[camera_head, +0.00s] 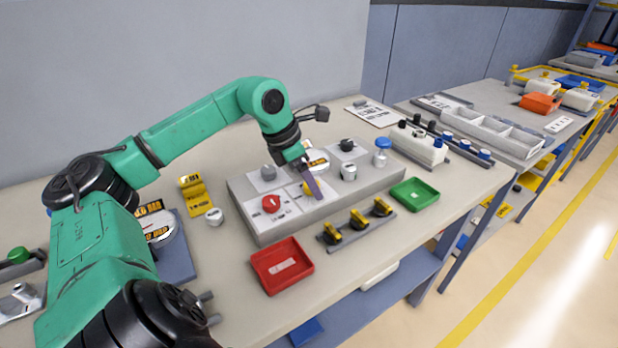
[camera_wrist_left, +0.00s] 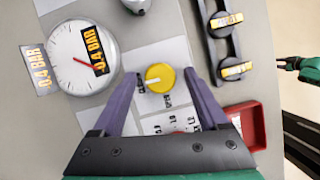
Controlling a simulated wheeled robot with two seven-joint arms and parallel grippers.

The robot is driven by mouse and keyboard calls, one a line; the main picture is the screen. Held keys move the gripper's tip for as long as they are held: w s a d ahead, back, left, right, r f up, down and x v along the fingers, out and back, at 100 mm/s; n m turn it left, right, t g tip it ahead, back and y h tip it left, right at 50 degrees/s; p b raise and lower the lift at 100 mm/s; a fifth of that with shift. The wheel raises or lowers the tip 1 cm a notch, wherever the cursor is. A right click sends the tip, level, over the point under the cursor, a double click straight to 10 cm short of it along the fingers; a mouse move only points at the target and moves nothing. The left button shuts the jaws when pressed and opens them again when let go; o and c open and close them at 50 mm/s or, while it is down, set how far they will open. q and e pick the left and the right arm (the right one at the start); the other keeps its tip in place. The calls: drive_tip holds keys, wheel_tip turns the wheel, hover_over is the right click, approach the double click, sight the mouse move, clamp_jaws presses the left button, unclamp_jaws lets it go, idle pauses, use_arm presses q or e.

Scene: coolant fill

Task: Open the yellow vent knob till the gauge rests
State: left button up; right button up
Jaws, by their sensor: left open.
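The yellow vent knob (camera_wrist_left: 160,78) is round with a white pointer line and sits on the grey panel (camera_head: 260,228). In the wrist view it lies between the two purple fingers of my left gripper (camera_wrist_left: 160,79), with a gap on either side. In the head view my left gripper (camera_head: 313,187) points down over the panel and mostly hides the knob. The white round gauge (camera_wrist_left: 76,58) has a red needle and a "0.4 BAR" label. In the head view the gripper's wrist partly covers it. A green and black arm part (camera_wrist_left: 300,67) of mine shows at the wrist view's right edge.
The panel also carries a red knob (camera_head: 271,203), a grey knob (camera_head: 269,172) and a black knob (camera_head: 347,145). A red tray (camera_head: 282,266), a black-and-yellow clip rail (camera_head: 357,221) and a green tray (camera_head: 414,193) stand in front. Another labelled gauge (camera_head: 157,226) stands left.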

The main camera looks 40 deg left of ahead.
use_arm(q)
clamp_jaws()
